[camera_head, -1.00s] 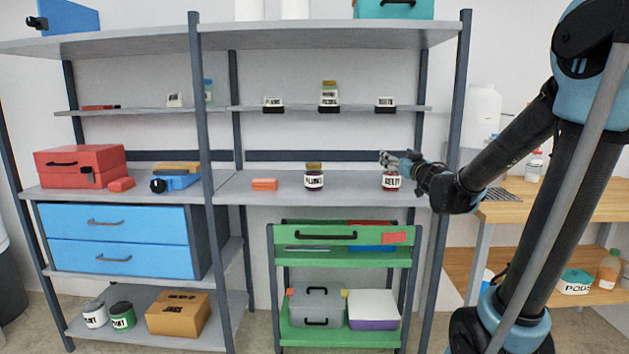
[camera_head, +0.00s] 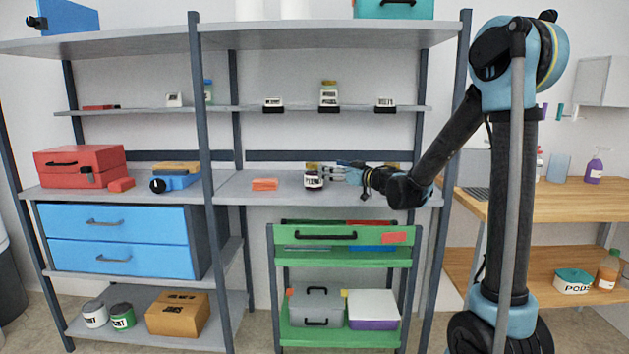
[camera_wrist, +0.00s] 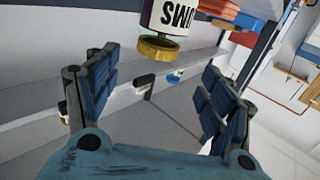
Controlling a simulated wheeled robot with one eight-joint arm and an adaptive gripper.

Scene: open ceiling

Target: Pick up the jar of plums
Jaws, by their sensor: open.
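The jar of plums (camera_head: 314,181) stands upright on the middle grey shelf, with a dark body, a white label and a gold lid. My gripper (camera_head: 341,172) is just right of it at about jar height, fingers pointing left toward it, open. In the wrist view the jar (camera_wrist: 170,16) appears inverted at the top, ahead of the spread blue-padded fingers (camera_wrist: 158,88). Its gold lid and part of its label show; the rest is cut off. I see no clear finger contact.
A second jar on this shelf is mostly hidden behind my arm; its gold lid (camera_head: 392,166) shows. An orange block (camera_head: 264,184) lies left of the plums. The upper shelf (camera_head: 300,108) holds a jar (camera_head: 329,95) and small labels. A green cart (camera_head: 340,254) stands below.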

